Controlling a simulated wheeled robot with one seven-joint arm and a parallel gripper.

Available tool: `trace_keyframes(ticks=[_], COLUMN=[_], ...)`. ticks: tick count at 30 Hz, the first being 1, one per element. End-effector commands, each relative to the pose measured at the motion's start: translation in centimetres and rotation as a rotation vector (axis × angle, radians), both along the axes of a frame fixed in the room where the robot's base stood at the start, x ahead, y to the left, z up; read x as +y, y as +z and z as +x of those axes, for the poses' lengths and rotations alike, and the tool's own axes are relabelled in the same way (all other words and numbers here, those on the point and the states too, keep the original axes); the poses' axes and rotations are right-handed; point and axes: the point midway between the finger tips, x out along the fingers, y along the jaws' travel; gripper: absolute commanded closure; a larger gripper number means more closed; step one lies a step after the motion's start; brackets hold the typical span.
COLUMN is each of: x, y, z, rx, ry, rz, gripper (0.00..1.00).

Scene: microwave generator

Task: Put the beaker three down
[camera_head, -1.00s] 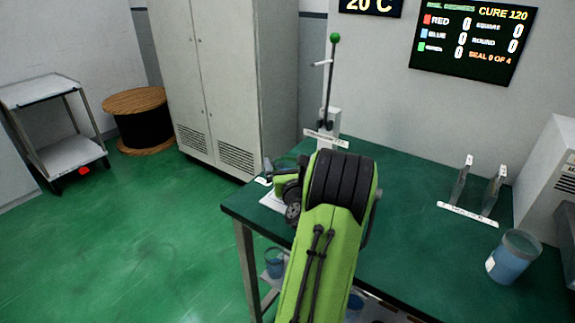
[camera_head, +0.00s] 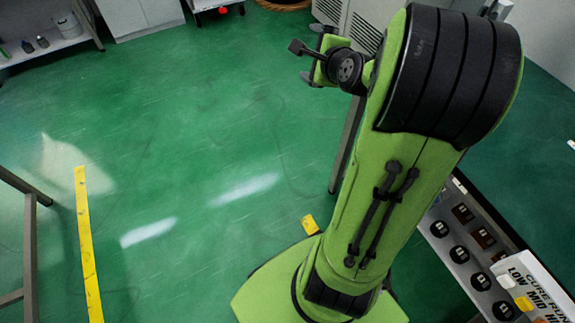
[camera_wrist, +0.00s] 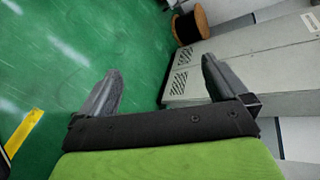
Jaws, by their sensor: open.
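No beaker shows in either view now. My gripper (camera_head: 299,63) is in the upper middle of the head view, out over the green floor to the left of the bench. In the wrist view my gripper (camera_wrist: 160,68) has its two grey fingers wide apart with nothing between them.
The green bench top (camera_head: 540,120) is at the right. A panel with round sockets (camera_head: 460,254) is at its front. A yellow floor strip (camera_head: 87,245) lies at left. The wrist view shows a cable spool (camera_wrist: 190,27) and grey cabinet (camera_wrist: 235,65). The middle floor is clear.

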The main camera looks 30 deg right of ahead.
Motion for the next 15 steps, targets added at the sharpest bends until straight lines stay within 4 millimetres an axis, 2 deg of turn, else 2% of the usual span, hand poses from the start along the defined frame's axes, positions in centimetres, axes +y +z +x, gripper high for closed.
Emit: trace_keyframes(ticks=[1, 2, 3, 5, 6, 8, 9, 10, 12, 15], x=[6.1, 9.2, 12.8, 17.1, 19.2, 21.2, 22.0, 22.3, 22.7, 22.8], y=[0.9, 0.9, 0.9, 0.8, 0.7, 0.4, 0.1, -0.1, -0.5, -0.9], z=[-0.3, -1.3, -3.1, -6.8, -9.6, -13.7, -16.2, -17.8, -20.6, -22.3], rx=[0.131, 0.216, 0.314, 0.437, 0.501, 0.569, 0.598, 0.612, 0.63, 0.64], ry=[0.206, 0.331, 0.493, 0.733, 0.885, 1.092, 1.208, 1.284, 1.418, 1.508], rz=[-0.214, -0.347, -0.521, -0.767, -0.917, -1.105, -1.201, -1.26, -1.355, -1.408], gripper=[0.0, 0.0, 0.0, 0.0, 0.0, 0.0, 0.0, 0.0, 0.0, 0.0])
